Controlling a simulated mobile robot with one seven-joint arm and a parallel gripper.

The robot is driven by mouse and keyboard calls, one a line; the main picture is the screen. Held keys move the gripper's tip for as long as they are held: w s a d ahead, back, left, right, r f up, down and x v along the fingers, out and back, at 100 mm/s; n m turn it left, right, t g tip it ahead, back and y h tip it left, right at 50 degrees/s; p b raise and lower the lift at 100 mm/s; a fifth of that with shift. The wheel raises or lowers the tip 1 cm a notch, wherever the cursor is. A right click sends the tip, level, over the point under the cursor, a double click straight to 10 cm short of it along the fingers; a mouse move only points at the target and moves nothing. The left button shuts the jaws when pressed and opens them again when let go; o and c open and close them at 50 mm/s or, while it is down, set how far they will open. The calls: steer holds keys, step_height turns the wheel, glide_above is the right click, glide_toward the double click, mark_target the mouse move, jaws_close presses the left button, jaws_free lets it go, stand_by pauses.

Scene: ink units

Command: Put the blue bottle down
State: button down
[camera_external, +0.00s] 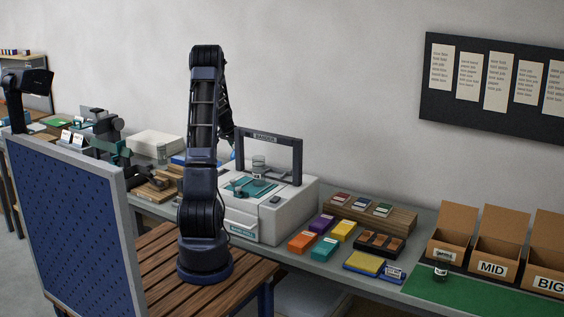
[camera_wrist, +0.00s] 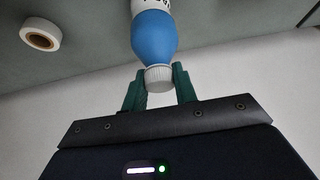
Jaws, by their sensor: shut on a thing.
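The blue bottle (camera_wrist: 154,35) shows in the wrist view, with a white ribbed cap (camera_wrist: 158,77) and a white label band cut off by the top edge. My gripper (camera_wrist: 158,74) has its green fingers on both sides of the cap and is shut on it. The bottle's far end is out of view, so I cannot tell if it touches the grey surface. In the external view my arm reaches away over the bench, and its own links hide the gripper.
A roll of tape (camera_wrist: 40,34) lies on the grey surface in the wrist view. A white machine (camera_external: 270,215) with a dark frame stands right of my arm. Coloured boxes (camera_external: 323,224) and open cardboard bins (camera_external: 452,228) are farther right. A blue perforated panel (camera_external: 70,225) stands at left.

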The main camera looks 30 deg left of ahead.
steer(key=shift+f, duration=0.1)
steer(key=c, duration=1.1)
jaws_free()
steer(key=v, duration=1.2)
